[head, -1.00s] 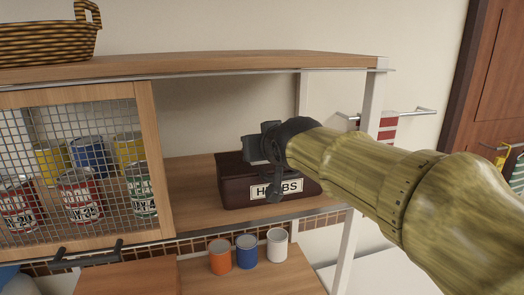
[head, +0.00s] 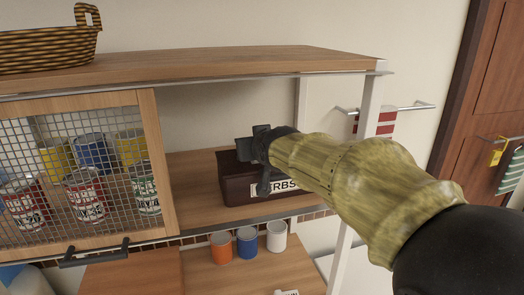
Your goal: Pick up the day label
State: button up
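My gripper (head: 250,148) is black and sits at the end of my yellow-green arm. In the head view it overlaps the top of a dark brown box (head: 236,189) on the middle shelf; I cannot tell whether it touches the box. Its fingers are small and dark, so their opening is unclear. The box bears a white label reading "HERBS" (head: 283,187), partly covered by my arm. A small white label (head: 287,292) with dark lettering is cut off by the bottom edge; its words are unreadable, so I cannot tell if it is the day label.
A mesh-fronted cabinet (head: 158,165) holding several cans stands at the left. Orange (head: 221,248), blue (head: 247,243) and white (head: 276,237) cups stand on the lower wooden surface. A wicker basket (head: 45,46) is on the top shelf (head: 220,68). A rail (head: 405,107) with a striped towel is at the right.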

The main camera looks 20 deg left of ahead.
grip_shut()
jog(key=shift+r, duration=0.1)
dwell(0.3)
